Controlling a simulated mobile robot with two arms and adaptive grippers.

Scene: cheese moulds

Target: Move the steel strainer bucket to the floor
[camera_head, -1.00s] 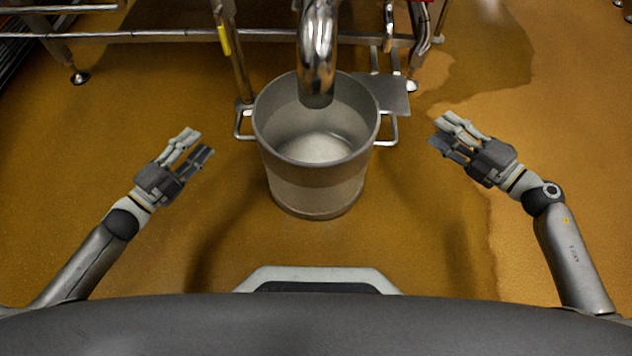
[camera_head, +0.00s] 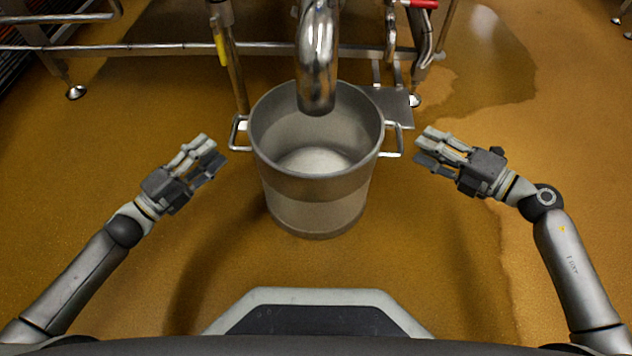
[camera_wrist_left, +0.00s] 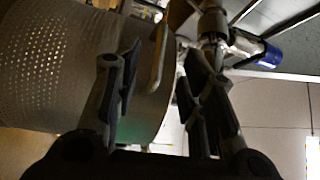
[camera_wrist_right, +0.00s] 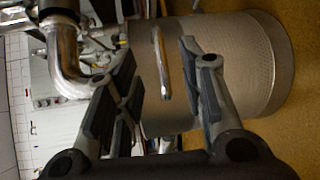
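The steel strainer bucket (camera_head: 315,205) stands upright and open at the top, below a thick curved steel pipe. Its perforated wall shows in the left wrist view (camera_wrist_left: 60,65) and right wrist view (camera_wrist_right: 225,60). It has a left handle (camera_head: 236,133) and a right handle (camera_head: 400,140). What it rests on is hard to tell. My left gripper (camera_head: 213,150) is open and empty, just left of the left handle. My right gripper (camera_head: 424,147) is open and empty, just right of the right handle. In each wrist view a handle appears between the fingers, apart from them.
The curved steel pipe (camera_head: 317,60) hangs over the bucket's rear opening. A steel frame with rails (camera_head: 150,48) and legs stands behind. A flat grey plate (camera_head: 394,104) is behind the bucket at right. The brown floor (camera_head: 110,130) is clear on both sides and in front.

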